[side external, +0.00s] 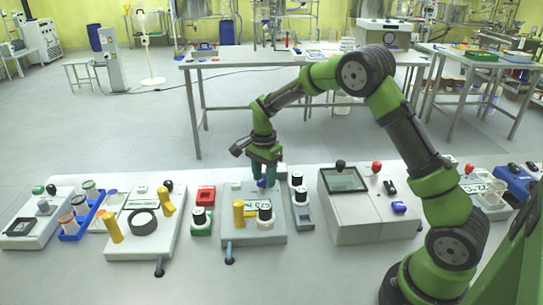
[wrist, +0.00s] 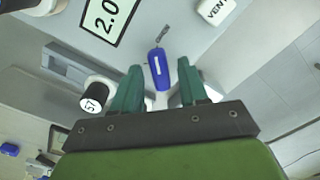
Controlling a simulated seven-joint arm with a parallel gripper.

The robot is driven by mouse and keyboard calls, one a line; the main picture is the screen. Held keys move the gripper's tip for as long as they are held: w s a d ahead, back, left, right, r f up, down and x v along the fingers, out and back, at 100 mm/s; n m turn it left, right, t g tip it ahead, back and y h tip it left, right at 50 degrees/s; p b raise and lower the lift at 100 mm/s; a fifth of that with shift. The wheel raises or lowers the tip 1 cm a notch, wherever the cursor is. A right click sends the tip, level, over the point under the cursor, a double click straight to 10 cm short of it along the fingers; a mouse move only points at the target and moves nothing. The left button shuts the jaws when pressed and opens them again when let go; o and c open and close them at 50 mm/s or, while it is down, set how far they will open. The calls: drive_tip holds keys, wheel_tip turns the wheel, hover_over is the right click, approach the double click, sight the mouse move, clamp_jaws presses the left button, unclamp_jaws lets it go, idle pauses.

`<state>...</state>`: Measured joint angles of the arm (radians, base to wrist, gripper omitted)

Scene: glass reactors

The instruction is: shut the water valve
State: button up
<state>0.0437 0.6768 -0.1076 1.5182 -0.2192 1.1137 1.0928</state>
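A small blue lever-like handle (wrist: 158,70) with a white stripe is on the grey panel in the wrist view; I take it as the water valve. In the side external view the blue handle (side external: 262,183) shows at the back of the middle grey-white device (side external: 230,238), partly hidden by my fingers. My gripper (side external: 264,177) points down over it. In the wrist view my gripper (wrist: 160,67) is open, its two green fingers apart on either side of the handle's line. I cannot tell whether they touch it.
A yellow handle (side external: 238,213) and a black-topped white knob (side external: 265,213) stand on the same device. A white VENT button (wrist: 215,10) and a display (wrist: 105,17) are close by.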

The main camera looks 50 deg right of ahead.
clamp_jaws()
drive_tip(key=shift+n, duration=0.3)
drive_tip(key=n, duration=0.3)
drive_tip(key=shift+n, duration=0.3)
drive_tip(key=n, duration=0.4)
drive_tip(key=shift+n, duration=0.3)
drive_tip(key=n, duration=0.4)
drive_tip(key=shift+n, duration=2.5)
drive_tip(key=shift+o, duration=0.7)
unclamp_jaws()
